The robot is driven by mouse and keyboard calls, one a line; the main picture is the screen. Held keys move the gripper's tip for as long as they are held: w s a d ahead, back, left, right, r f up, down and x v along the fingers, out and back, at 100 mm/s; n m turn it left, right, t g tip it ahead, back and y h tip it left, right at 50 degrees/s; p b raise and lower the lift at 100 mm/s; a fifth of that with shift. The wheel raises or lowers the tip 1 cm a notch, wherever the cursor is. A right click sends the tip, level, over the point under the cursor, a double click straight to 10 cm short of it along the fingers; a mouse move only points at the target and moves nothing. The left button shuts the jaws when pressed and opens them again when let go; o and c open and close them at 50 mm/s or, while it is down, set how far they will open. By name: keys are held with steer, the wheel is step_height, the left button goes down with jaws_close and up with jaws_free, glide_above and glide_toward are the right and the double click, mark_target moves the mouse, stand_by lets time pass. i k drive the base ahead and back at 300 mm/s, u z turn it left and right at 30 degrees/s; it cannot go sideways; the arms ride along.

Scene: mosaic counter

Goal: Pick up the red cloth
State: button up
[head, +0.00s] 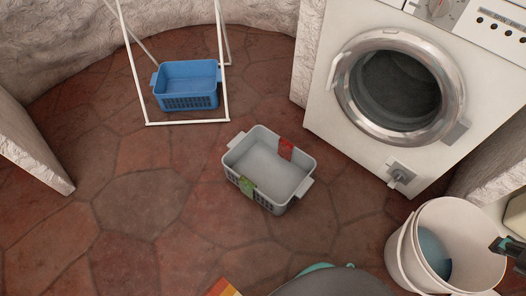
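The red cloth (286,148) hangs over the far right rim of a grey basket (262,160) on the floor, in the middle of the head view. A green cloth (247,187) hangs over the near left side of the same basket. My gripper (496,246) shows only in part at the right edge, above the white bucket and well apart from the red cloth. Its fingers are too small and cut off to tell whether they are open or shut.
A blue basket (188,84) stands inside a white metal frame (187,123) at the back. A washing machine (335,126) stands at the right. A white bucket (408,262) with something blue inside stands at the lower right. The tiled floor left of the grey basket is clear.

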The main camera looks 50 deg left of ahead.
mark_target(285, 147)
steer(key=u, duration=1.75)
steer(key=i, duration=0.5)
steer(key=k, duration=0.5)
steer(key=u, duration=1.85)
steer(key=i, duration=2.6)
steer(key=z, duration=2.9)
